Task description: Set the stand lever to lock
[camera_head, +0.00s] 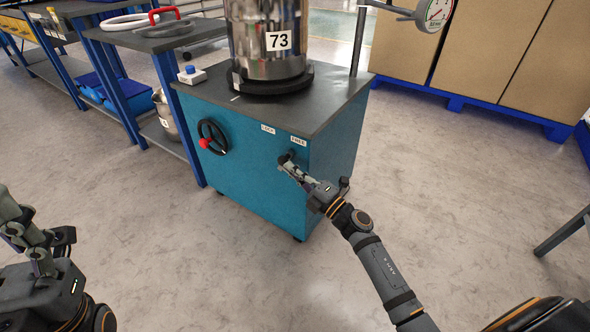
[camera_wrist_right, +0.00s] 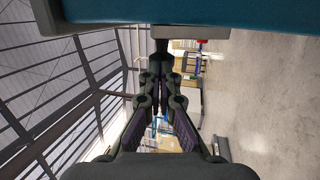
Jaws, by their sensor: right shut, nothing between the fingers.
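The blue stand (camera_head: 240,150) is a cabinet with a dark top. Its front carries a small LOCK label (camera_head: 267,129) and, to the right, a FREE label (camera_head: 298,141). A dark part that looks like the stand lever (camera_head: 289,155) shows just below FREE; the gripper partly hides it, so its exact angle is unclear. My right gripper (camera_head: 285,163) is shut and empty, with its tips at or very near this part. The right wrist view shows the closed fingers (camera_wrist_right: 160,72) below the blue stand edge (camera_wrist_right: 240,18). My left gripper (camera_head: 25,225) is at the lower left, away from the stand.
A steel vessel marked 73 (camera_head: 268,45) stands on the cabinet. A black handwheel with a red knob (camera_head: 212,137) is on the front's left. The floor in front is clear.

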